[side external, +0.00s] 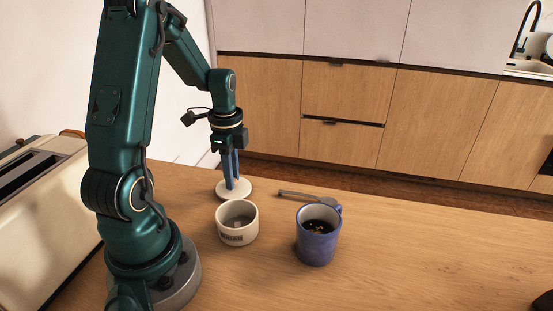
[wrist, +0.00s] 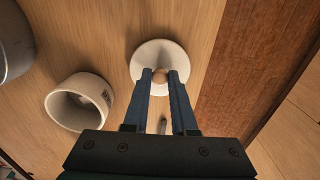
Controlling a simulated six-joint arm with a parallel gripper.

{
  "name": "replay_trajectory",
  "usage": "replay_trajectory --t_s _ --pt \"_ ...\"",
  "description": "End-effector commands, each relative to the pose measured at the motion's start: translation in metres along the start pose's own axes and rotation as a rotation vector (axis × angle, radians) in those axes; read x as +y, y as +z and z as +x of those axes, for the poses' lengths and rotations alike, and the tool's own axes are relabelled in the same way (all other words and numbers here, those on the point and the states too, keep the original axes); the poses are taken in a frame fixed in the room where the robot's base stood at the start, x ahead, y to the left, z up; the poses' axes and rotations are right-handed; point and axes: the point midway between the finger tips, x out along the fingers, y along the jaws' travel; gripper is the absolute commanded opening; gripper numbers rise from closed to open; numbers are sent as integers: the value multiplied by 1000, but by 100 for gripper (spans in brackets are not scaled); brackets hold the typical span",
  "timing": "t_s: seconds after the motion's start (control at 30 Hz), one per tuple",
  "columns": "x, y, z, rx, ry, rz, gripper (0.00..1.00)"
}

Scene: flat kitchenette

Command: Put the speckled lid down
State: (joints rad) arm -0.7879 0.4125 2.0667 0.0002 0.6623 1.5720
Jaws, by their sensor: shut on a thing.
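The pale, round lid (side external: 233,194) is at the far side of the wooden table, behind the white cup. In the wrist view the lid (wrist: 146,53) lies flat below my fingers, with a small brown knob (wrist: 160,76) at its middle. My gripper (side external: 231,184) points straight down and is shut on the knob; in the wrist view the fingertips (wrist: 160,78) are on both sides of it. The lid is on the table surface or very close to it; I cannot tell which. Speckles are too fine to make out.
A white cup (side external: 237,231) with a dark label stands close in front of the lid. A blue mug (side external: 318,244) with dark contents stands to its right, a spoon (side external: 300,195) behind it. A cream toaster (side external: 45,205) is at left. The table's right side is mostly clear.

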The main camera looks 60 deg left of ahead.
Motion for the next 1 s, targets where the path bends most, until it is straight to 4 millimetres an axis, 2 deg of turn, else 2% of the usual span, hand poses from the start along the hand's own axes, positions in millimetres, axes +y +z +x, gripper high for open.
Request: replay_trajectory --t_s 0.17,0.2,0.23,0.27,0.67,0.77,1.0 --pt "0 0 3 0 0 0 0" --pt "0 0 3 0 -1 0 36" --pt "0 0 3 0 -1 0 48" --pt "0 0 2 0 -1 0 55" --pt "0 0 -2 0 -2 0 55" --pt "-2 0 -15 0 -7 0 55" --pt "-2 0 -63 0 -11 0 55"
